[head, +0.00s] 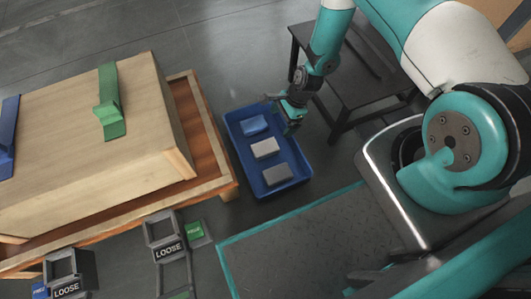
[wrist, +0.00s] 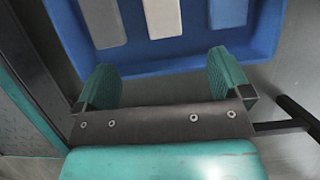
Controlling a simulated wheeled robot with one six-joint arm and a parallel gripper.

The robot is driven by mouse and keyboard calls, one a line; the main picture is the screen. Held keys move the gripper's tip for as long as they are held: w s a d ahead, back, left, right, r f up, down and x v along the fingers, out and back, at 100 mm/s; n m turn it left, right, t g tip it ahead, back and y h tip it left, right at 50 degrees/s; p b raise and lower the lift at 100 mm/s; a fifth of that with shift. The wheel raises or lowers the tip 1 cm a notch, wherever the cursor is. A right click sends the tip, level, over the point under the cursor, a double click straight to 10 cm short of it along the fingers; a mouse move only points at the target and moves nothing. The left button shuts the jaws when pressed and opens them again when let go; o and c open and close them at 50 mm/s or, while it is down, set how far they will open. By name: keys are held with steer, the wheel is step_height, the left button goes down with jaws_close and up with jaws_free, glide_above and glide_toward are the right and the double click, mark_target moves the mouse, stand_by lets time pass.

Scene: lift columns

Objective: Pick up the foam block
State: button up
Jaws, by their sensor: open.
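Three blocks lie side by side in a blue bin: a blue block (head: 254,124), a white block (head: 265,148) and a grey block (head: 275,174). Which one is the foam block I cannot tell for sure.
The blue bin (head: 304,181) stands on the floor. A wooden crate (head: 60,140) with green and blue straps sits on a pallet (head: 215,150) to its left. A dark stool (head: 355,100) stands to the right.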

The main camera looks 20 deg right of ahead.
steer(key=b, duration=0.6)
glide_toward(266, 147)
steer(key=x, duration=0.5)
steer(key=shift+a+f, duration=0.1)
steer(key=shift+a, duration=0.15)
steer(key=b+x, duration=0.4)
steer(key=x, duration=0.1)
steer(key=shift+w+d+f, duration=0.1)
steer(key=shift+d+f, duration=0.05)
steer(key=shift+f, duration=0.1)
steer(key=shift+r, duration=0.15)
steer(key=shift+c, duration=0.3)
steer(key=c, duration=0.9)
